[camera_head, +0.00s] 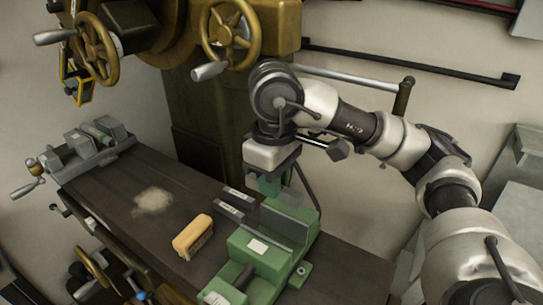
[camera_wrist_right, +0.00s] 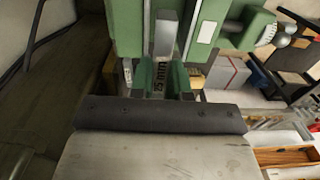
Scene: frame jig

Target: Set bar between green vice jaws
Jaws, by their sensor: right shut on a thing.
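My right gripper (camera_head: 270,185) hangs just above and behind the vice in the head view. In the right wrist view the gripper (camera_wrist_right: 160,78) is shut on a grey bar (camera_wrist_right: 160,88) marked 25 mm, between green finger pads. The vice also shows there (camera_wrist_right: 125,25), just past the fingertips, with the bar lined up near its jaw gap. I cannot tell whether the bar touches the jaws. My left gripper is out of view.
A wooden brush (camera_head: 193,237) lies on the bench (camera_head: 120,195) left of the vice, near a pale dust patch (camera_head: 152,201). A grey vice (camera_head: 92,146) stands at the bench's far left. A machine column with handwheels (camera_head: 230,35) rises behind.

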